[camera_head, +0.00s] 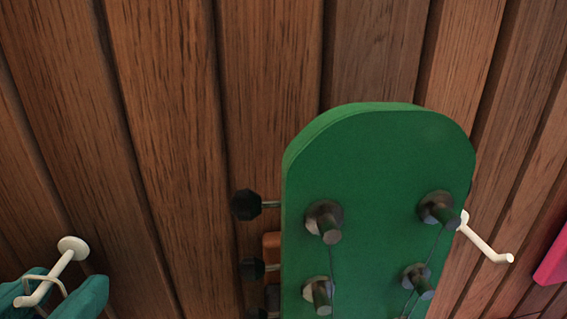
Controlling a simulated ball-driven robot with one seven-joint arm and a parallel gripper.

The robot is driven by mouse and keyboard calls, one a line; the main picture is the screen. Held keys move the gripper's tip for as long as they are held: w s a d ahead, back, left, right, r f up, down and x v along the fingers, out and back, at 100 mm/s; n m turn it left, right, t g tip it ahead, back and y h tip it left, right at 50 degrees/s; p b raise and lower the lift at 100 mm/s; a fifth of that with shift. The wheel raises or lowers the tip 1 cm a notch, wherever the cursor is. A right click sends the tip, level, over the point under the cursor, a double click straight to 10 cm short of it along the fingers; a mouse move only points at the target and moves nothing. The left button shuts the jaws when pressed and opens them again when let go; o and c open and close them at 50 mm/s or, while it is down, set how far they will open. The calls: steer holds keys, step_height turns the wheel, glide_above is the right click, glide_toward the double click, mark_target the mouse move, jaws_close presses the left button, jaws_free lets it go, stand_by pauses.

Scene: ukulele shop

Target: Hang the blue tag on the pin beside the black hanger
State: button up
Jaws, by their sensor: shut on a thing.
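My gripper is not in this view. I see no blue tag and no black hanger that I can make out. A white pin (485,240) sticks out of the wall at the right, partly behind the green headstock, with its tip turned up and nothing visible on it. Another white pin (58,272) stands at the lower left. A teal thing (84,297) hangs at that pin by a pale wire loop and is cut off by the bottom edge.
A large green ukulele headstock (380,170) with dark tuning pegs (246,205) fills the middle and hides the wall behind. A pink thing (554,257) is cut off at the right edge. The brown plank wall (170,110) is bare at the upper left.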

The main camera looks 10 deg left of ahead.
stand_by(0.4)
steer(key=o, duration=1.1)
